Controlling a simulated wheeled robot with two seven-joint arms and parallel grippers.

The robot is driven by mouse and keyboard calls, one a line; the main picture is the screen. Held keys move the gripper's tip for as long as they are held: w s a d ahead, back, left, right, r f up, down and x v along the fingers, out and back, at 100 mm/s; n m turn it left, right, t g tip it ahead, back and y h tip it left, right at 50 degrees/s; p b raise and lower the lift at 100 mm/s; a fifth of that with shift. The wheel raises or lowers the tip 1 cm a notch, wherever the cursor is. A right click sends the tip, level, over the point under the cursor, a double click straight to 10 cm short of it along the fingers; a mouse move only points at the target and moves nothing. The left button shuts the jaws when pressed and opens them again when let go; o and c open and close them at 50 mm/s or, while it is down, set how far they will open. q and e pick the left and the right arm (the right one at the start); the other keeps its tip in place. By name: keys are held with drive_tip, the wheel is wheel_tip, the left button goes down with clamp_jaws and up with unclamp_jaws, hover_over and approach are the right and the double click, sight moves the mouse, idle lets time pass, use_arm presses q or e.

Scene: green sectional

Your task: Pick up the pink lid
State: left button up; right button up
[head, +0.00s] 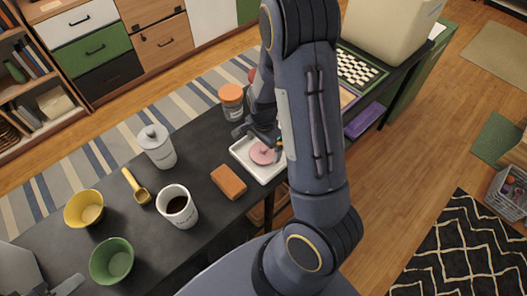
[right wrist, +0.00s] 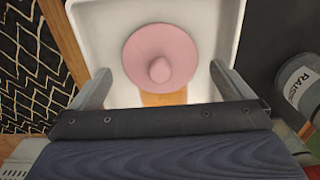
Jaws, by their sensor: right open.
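The pink lid (head: 262,153) is a round disc with a small knob on top. It lies knob up in the white tray (head: 243,159) on the dark table. My right gripper (head: 266,136) is above the tray, at the lid. In the right wrist view, the lid (right wrist: 160,45) is ahead of the right gripper (right wrist: 162,82), whose fingers are wide apart with the knob roughly centred between them. Nothing is held. My right arm hides part of the tray in the head view. A grey part at the bottom left edge may be my left gripper (head: 67,286); its jaws are unclear.
An orange-brown block (head: 228,181) lies beside the tray. A jar with an orange lid (head: 232,103) stands behind. A white canister (head: 157,147), dark-filled mug (head: 177,207), yellow scoop (head: 137,187), yellow bowl (head: 84,209) and green bowl (head: 112,261) stand further left.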

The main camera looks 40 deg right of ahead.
drive_tip(key=shift+f, duration=0.9)
drive_tip(key=c, duration=0.9)
drive_tip(key=shift+r, duration=0.1)
